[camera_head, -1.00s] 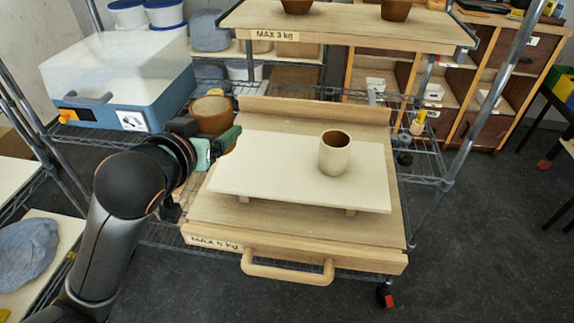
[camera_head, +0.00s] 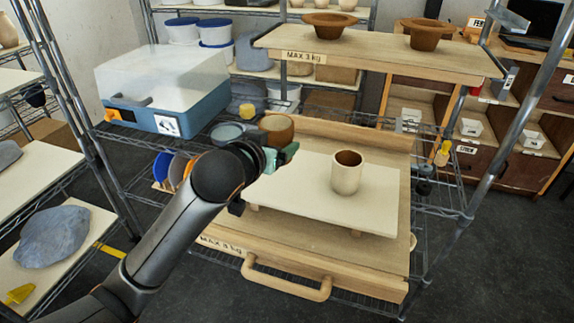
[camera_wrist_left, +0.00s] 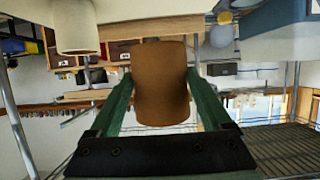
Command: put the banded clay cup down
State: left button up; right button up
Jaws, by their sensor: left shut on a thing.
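A brown clay cup (camera_head: 277,130) shows behind the wrist of my left gripper (camera_head: 283,156) in the head view. In the left wrist view the cup (camera_wrist_left: 161,85) sits between the two green fingers, which are shut on its sides. I cannot make out a band on it. The cup is at the back left of a pale board (camera_head: 310,205); whether its base touches anything is hidden by my gripper. A pale cup (camera_head: 346,176) with a brown inside stands upright on the board. It seems to show at the upper left of the wrist view (camera_wrist_left: 76,28). My right gripper is not in view.
The board lies on a wooden tray with a front handle (camera_head: 285,282) and a raised back edge. A shelf (camera_head: 380,52) with two brown bowls hangs above the back. A blue and white box (camera_head: 165,88) stands left. The board's front is clear.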

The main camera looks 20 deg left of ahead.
pick_arm(q)
jog(key=w+f, duration=0.6)
jog(key=shift+w+d+f+b, duration=0.2)
jog(key=shift+w+f+b, duration=0.1)
jog(key=shift+w, duration=0.1)
jog(key=shift+f, duration=1.5)
jog(key=shift+f, duration=0.15)
jog(key=o, duration=1.5)
jog(key=shift+c, duration=0.2)
jog(key=shift+r, duration=0.2)
jog(key=shift+s, duration=0.3)
jog(key=v, duration=1.1)
jog(key=shift+s, duration=0.2)
